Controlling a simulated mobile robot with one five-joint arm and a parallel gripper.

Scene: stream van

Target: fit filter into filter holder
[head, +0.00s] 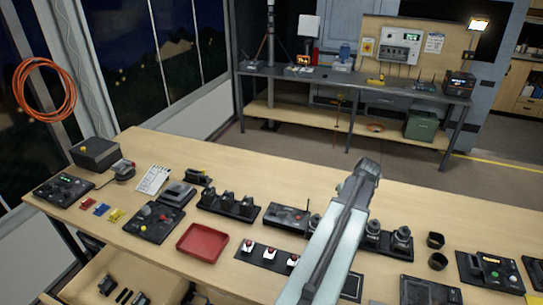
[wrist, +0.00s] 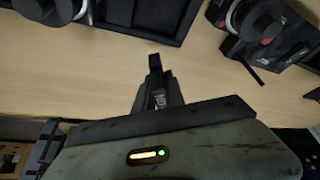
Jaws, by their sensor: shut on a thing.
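My gripper (wrist: 157,88) shows in the wrist view as dark jaws over the bare wood bench, shut on a small dark thing. I cannot tell whether that thing is the filter, as the jaws and it are almost the same black. In the head view my own arm crosses the bench and hides the area behind it, and the jaws cannot be made out. Two dark round-topped units (head: 402,237) stand just right of my arm. Two black cups (head: 436,240) stand farther right. I cannot tell which piece is the filter holder.
A red tray (head: 203,243) and a strip with red-and-white buttons (head: 268,256) lie left of my arm. Dark control boxes (head: 153,222) and a row of black units (head: 229,205) fill the left side. Bare wood (wrist: 110,70) lies around the jaws. A rear bench (head: 355,83) stands beyond.

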